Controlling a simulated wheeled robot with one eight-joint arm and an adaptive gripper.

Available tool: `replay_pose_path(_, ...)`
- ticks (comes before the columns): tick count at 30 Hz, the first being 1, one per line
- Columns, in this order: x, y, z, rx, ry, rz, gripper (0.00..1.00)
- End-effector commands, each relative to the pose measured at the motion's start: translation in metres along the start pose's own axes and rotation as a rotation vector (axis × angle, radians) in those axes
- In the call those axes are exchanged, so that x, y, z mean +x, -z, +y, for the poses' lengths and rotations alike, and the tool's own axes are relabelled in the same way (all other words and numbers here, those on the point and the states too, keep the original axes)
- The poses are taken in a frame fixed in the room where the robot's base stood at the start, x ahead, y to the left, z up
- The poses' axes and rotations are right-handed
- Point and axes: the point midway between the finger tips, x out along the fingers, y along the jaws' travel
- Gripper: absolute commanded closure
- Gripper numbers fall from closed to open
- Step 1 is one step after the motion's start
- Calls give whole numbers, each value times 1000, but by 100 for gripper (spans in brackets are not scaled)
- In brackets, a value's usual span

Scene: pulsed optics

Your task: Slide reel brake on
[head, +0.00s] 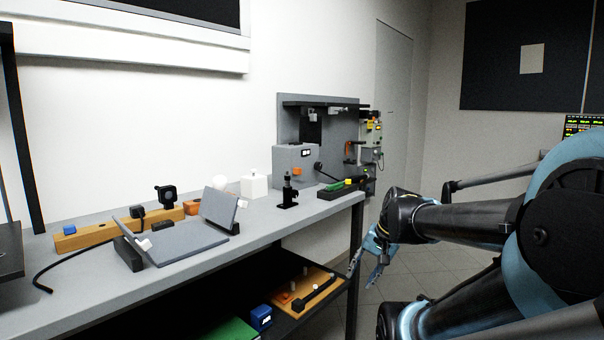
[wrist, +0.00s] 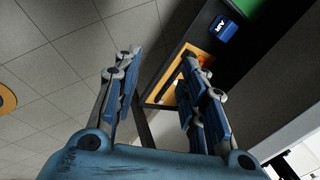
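I cannot tell for certain which part is the reel brake. A wooden board (head: 323,297) with a black bar, an orange part and pale knobs lies on the lower shelf. It also shows in the wrist view (wrist: 158,92), partly hidden behind my right finger. A black slide (head: 345,190) with a green block sits at the bench's right end. My gripper (head: 366,265) hangs right of the bench, apart from everything, pointing down. In the wrist view my gripper (wrist: 160,95) has its fingers spread wide with nothing between them.
The grey bench (head: 75,312) carries a hinged grey plate (head: 190,243), a wooden rail (head: 98,234) and a grey box (head: 294,160). A blue box (head: 261,318) is on the lower shelf; it shows in the wrist view (wrist: 223,29). Tiled floor right of the bench is free.

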Motion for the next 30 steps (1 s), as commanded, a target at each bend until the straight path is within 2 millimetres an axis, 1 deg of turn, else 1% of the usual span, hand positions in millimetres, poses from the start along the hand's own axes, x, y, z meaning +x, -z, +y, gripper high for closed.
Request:
replay_pose_path(1, -2, 12, -17, 71, 52, -2, 62)
replay_pose_path(6, -9, 52, -74, 342, 242, -39, 62)
replay_pose_path(11, -19, 95, -123, 597, 414, -106, 62)
replay_pose_path(15, -29, 136, -160, 820, 559, -190, 62)
replay_pose_path(17, -33, 154, -174, 915, 619, -233, 62)
replay_pose_path(21, -44, 199, -203, 1131, 754, -356, 62)
replay_pose_path(23, -49, 219, -212, 1221, 809, -417, 62)
replay_pose_path(24, -52, 232, -218, 1279, 844, -459, 62)
replay_pose_path(27, -59, 262, -229, 1410, 921, -567, 62)
replay_pose_path(30, -64, 287, -236, 1514, 981, -665, 62)
